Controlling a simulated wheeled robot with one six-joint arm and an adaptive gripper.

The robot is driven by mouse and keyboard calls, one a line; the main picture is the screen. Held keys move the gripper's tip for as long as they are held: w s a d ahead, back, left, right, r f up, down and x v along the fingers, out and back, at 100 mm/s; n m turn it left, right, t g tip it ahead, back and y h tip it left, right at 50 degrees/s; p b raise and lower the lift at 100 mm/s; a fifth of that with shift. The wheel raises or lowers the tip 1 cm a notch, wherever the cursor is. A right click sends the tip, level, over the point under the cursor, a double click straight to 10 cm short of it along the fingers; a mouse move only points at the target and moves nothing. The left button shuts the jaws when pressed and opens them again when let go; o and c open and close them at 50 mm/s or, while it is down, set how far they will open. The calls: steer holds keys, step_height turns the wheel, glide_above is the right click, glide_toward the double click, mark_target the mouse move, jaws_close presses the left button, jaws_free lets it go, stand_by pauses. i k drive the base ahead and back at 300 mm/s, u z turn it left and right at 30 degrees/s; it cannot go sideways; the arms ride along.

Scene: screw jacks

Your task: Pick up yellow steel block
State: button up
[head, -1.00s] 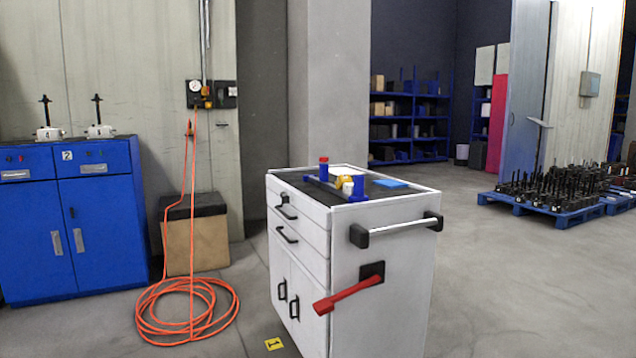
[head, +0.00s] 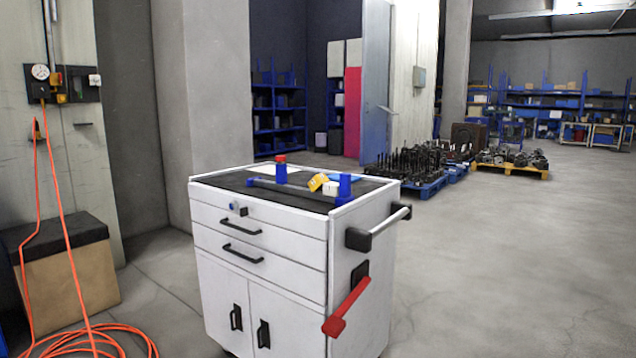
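A small yellow block (head: 317,182) is on the black top of the white tool cart (head: 258,215), between a blue post with a red top (head: 281,168) and a plain blue post (head: 345,186). A white piece (head: 331,189) sits right beside it and may touch it. The yellow block looks tilted, but it is too small to be sure. My gripper is not in view.
The cart has a side handle (head: 379,230) and a red lever (head: 346,306) sticking out on its right. An orange hose (head: 80,340) and a brown box (head: 68,265) are at the left. The floor (head: 500,270) at the right is clear.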

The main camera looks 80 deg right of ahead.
mark_target(315, 184)
steer(key=z, duration=0.8)
steer(key=i, duration=0.85)
steer(key=z, duration=1.2)
steer(key=i, duration=0.2)
steer(key=z, duration=0.15)
